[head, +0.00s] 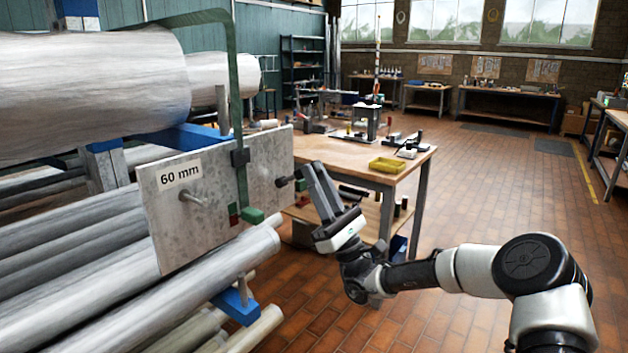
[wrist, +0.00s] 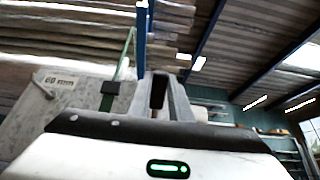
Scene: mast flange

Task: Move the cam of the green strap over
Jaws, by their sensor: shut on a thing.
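The green strap (head: 236,90) runs over the big pole and hangs down in front of a grey plate marked 60 mm (head: 215,170).
A grey stud (head: 190,198) sticks out of the plate. Long pale poles (head: 215,285) lie stacked below, with a blue support (head: 236,304). A workbench (head: 405,170) with a yellow tray (head: 387,164) stands behind my gripper. The tiled floor (head: 490,190) on the right is clear.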

